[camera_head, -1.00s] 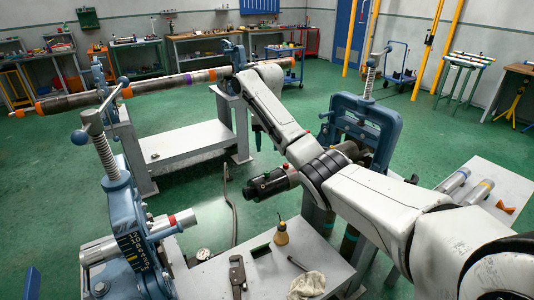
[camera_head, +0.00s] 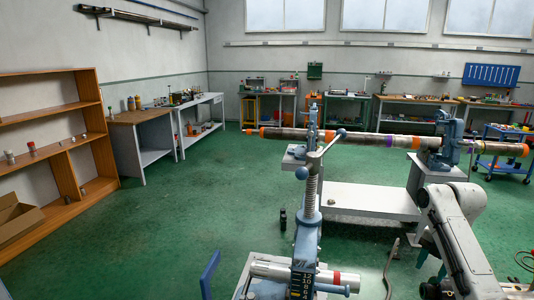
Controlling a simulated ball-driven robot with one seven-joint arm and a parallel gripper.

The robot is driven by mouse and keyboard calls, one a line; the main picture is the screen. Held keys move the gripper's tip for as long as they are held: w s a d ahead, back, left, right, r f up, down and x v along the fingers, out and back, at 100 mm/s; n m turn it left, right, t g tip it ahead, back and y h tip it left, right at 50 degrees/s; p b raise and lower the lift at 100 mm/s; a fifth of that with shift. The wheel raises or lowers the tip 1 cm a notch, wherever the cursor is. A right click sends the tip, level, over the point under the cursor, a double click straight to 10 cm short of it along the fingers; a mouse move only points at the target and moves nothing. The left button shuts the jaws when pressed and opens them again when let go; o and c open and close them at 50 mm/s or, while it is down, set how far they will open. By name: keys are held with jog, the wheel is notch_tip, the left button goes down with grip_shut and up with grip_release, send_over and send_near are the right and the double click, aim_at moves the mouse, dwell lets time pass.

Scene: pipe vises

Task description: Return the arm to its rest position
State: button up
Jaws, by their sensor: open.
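My white arm (camera_head: 455,235) shows at the lower right of the head view, bent with its upper end below the right-hand blue vise. I cannot make out my gripper's fingers; that end of the arm is hidden. A long pipe (camera_head: 350,138) with orange, purple and blue bands lies level across two blue vises. The right vise (camera_head: 450,140) stands on a grey stand, partly behind my arm.
Wooden shelves (camera_head: 55,150) stand at the left wall, with a bench (camera_head: 145,130) beside them. More workbenches line the back wall. A blue trolley (camera_head: 505,150) stands at the right. The green floor (camera_head: 190,220) is open at the left and centre.

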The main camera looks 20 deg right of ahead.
jog(key=s+a+f+m, duration=0.25)
jog(key=a+f, duration=0.25)
jog(key=a, duration=0.3)
jog(key=s+a+f+m+y, duration=0.1)
jog(key=a+f+m, duration=0.35)
jog(key=a, duration=0.35)
jog(key=s+a+f+m, duration=0.25)
jog(key=a+f, duration=0.25)
jog(key=a, duration=0.3)
jog(key=s+a+f+m+h, duration=0.1)
jog(key=s+a+m, duration=0.2)
jog(key=s+m, duration=0.3)
jog(key=s+a+m, duration=0.4)
jog(key=s+m, duration=0.3)
jog(key=s, duration=0.9)
jog(key=shift+s+f+h, duration=0.15)
jog(key=shift+f+h, duration=0.25)
